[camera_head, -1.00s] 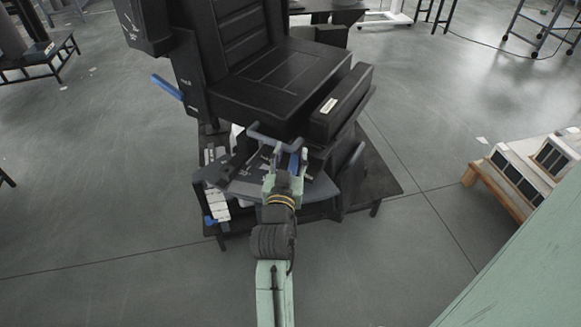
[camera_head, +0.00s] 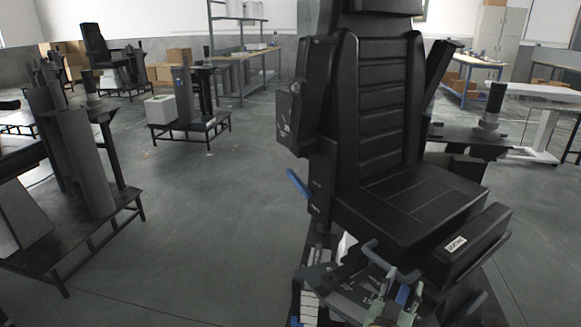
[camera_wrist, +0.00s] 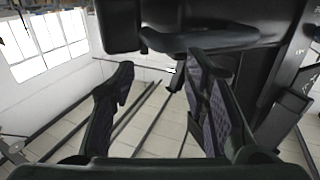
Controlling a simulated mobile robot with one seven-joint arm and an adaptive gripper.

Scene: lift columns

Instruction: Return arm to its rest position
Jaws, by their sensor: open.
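My gripper (camera_head: 391,270) is low in the head view, in front of the black seat (camera_head: 410,200) and just left of its front block. Part of my green arm shows at the bottom edge; the rest is out of frame. In the wrist view my gripper (camera_wrist: 160,90) has its two dark fingers spread apart, with nothing held between them. The dark underside of a seat part (camera_wrist: 225,35) spans the top of the wrist view, close beyond the fingers.
A dark control panel (camera_head: 345,295) lies under my gripper. A blue lever (camera_head: 298,183) sticks out left of the seat. A bench with grey columns (camera_head: 85,160) stands at left. Open grey floor (camera_head: 200,230) lies between. Workbenches (camera_head: 240,65) stand behind.

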